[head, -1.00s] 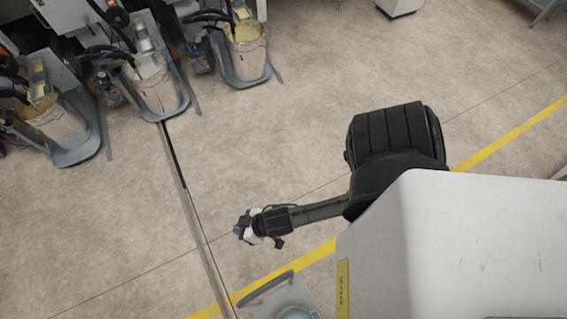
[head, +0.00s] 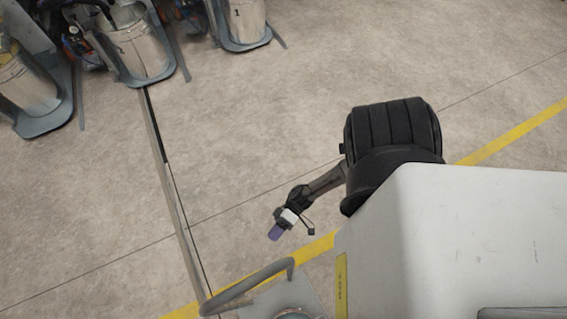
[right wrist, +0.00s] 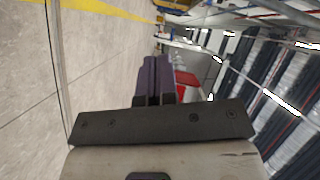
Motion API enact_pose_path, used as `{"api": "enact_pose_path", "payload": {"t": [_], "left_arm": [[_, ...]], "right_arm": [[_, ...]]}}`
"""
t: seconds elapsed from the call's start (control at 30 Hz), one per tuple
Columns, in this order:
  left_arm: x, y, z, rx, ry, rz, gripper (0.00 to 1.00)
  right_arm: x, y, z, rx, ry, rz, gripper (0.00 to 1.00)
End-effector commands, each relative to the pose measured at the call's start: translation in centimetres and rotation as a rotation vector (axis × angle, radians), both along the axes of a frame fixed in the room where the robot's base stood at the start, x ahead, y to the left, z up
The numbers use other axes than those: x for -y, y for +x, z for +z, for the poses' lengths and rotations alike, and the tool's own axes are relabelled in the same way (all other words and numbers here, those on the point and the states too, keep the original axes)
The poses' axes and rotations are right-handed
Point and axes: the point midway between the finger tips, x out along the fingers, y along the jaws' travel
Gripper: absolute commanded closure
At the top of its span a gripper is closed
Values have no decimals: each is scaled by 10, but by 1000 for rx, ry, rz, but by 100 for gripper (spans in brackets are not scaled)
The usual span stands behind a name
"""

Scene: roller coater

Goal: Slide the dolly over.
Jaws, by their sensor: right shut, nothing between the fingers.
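A grey wheeled piece with a curved tubular handle (head: 250,284), which looks like the dolly, shows at the bottom edge of the head view. Only its handle and part of a flat plate (head: 305,297) show; the rest is cut off by the frame. My right gripper (head: 274,232) hangs above and to the right of the handle, apart from it in the picture. Its purple fingers are shut with nothing between them; they also show in the right wrist view (right wrist: 155,78). My left gripper is not in view.
Several metal pails on grey stands, such as this pail (head: 140,45), line the top left. A floor rail (head: 172,190) runs down the left side, and a yellow line (head: 490,148) crosses the floor. The floor between is clear.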

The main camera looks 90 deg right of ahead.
Motion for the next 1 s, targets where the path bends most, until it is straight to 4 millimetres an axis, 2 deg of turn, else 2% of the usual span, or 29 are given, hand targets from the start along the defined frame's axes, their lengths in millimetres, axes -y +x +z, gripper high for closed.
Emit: {"api": "enact_pose_path", "payload": {"t": [0.03, 0.2, 0.4, 0.53, 0.67, 1.0], "left_arm": [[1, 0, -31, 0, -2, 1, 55], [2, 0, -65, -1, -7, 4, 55], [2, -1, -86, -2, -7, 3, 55], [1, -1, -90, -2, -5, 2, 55], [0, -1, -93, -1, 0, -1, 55], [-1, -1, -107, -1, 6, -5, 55]], "right_arm": [[7, -10, -33, -34, 38, 38, 100], [24, -43, -69, -145, 157, 152, 100], [38, -64, -87, -231, 235, 230, 100], [38, -69, -90, -255, 258, 252, 100], [27, -67, -90, -261, 265, 257, 100], [-33, -48, -91, -257, 265, 255, 100]]}}
